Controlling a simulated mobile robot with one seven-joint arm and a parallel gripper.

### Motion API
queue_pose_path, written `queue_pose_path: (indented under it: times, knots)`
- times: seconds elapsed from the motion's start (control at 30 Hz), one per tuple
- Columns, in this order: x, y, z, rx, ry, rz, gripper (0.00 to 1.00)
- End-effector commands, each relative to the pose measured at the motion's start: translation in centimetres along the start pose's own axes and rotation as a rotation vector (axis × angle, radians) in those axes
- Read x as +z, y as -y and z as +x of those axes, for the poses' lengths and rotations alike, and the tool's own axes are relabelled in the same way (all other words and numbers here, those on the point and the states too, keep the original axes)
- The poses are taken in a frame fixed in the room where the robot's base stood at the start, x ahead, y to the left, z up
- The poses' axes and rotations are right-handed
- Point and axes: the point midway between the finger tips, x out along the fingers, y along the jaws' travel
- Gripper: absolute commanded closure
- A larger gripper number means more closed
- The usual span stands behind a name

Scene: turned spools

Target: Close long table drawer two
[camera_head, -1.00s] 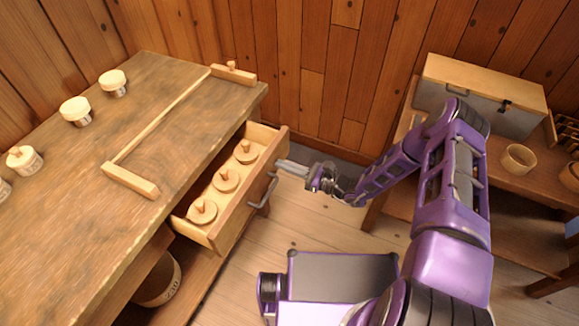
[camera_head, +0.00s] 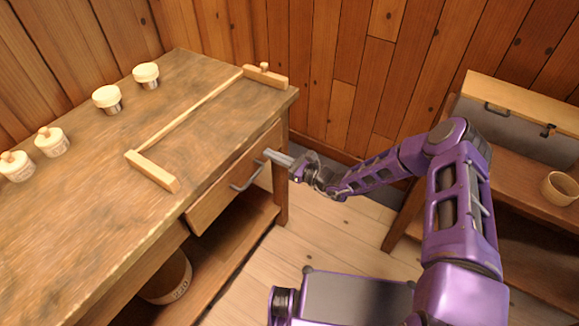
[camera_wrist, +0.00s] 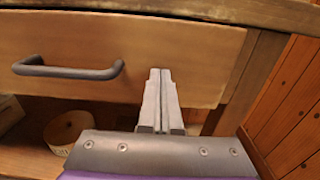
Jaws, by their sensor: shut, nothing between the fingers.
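The long table (camera_head: 90,200) stands at the left in the head view. Its drawer (camera_head: 215,200) is in, with the front close to the table's edge and the inside hidden. The drawer front also shows in the wrist view (camera_wrist: 195,60), with a dark bar handle (camera_wrist: 70,70) to the left of my fingers. My gripper (camera_head: 270,154) is shut and empty. In the wrist view its fingertips (camera_wrist: 160,72) are at the drawer front, right of the handle, seemingly touching it.
A wooden frame-like tool (camera_head: 195,115) and several lidded jars (camera_head: 107,98) stand on the tabletop. A round container (camera_head: 168,280) sits on the shelf below. A second bench (camera_head: 480,150) with a chest (camera_head: 515,120) and a bowl (camera_head: 559,188) is at the right. Floor between is clear.

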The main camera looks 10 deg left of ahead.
Motion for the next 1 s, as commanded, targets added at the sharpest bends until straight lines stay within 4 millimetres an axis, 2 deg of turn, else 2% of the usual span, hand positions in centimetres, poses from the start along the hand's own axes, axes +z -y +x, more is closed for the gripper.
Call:
queue_pose_path:
  times: [0.1, 0.33, 0.8, 1.0]
  knots:
    - [-0.2, -0.1, 1.9, 0.001, 0.001, 0.000, 1.00]
    - [-0.1, 0.0, 3.6, 0.000, 0.000, 0.001, 1.00]
    - [0.3, 0.0, 4.2, -0.001, 0.003, 0.000, 1.00]
    - [0.3, 0.5, 3.5, 0.000, 0.004, -0.002, 1.00]
